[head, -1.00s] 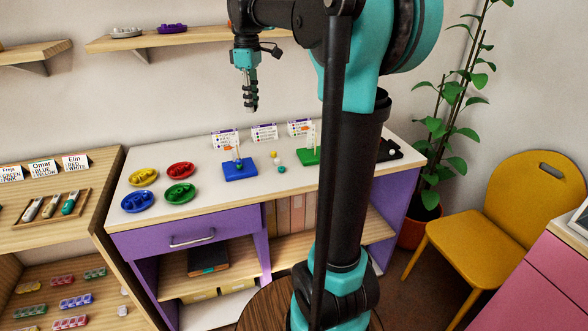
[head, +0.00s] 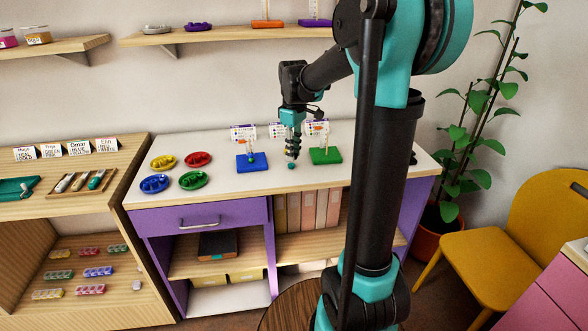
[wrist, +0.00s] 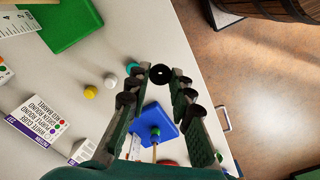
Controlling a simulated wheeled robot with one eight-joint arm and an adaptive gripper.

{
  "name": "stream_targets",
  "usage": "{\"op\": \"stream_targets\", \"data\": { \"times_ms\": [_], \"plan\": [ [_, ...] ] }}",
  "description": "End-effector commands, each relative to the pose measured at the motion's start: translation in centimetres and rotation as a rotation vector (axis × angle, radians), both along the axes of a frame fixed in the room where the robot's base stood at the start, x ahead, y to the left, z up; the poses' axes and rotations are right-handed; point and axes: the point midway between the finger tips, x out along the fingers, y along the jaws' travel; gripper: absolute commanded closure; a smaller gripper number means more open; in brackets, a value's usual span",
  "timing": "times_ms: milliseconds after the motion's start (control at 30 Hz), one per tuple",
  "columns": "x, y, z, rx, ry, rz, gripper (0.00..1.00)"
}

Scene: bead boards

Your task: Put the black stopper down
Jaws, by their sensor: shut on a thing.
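The black stopper (wrist: 160,74) is a small dark disc with a pale centre. It sits between my gripper's fingertips (wrist: 161,71), and my gripper is shut on it. In the head view my gripper (head: 292,154) points down low over the white tabletop, between the blue board and the green board. I cannot tell there whether the stopper touches the surface. A teal bead (wrist: 132,68) is close beside the left fingertip in the wrist view, with a white bead (wrist: 110,81) and a yellow bead (wrist: 90,92) further left.
The blue board (head: 252,162) carries an upright rod with beads. The green board (head: 325,155) stands to the right. Printed cards (head: 244,133) stand behind them. Blue (head: 154,184), green, yellow and red dishes are on the left. The front tabletop strip is clear.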

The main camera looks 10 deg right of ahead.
Motion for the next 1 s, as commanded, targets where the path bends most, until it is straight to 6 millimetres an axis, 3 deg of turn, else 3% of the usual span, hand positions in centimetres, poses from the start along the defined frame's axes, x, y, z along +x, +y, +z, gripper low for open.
{"op": "stream_targets", "data": {
  "times_ms": [100,533,967,1000],
  "plan": [
    [0.0,0.0,-2.1,0.000,0.000,0.000,0.88],
    [0.0,0.0,-6.5,0.000,0.000,0.000,0.88],
    [0.0,0.0,-7.2,0.000,0.000,0.000,0.88],
    [0.0,0.0,-7.2,0.000,0.000,0.000,0.76]
  ]
}}
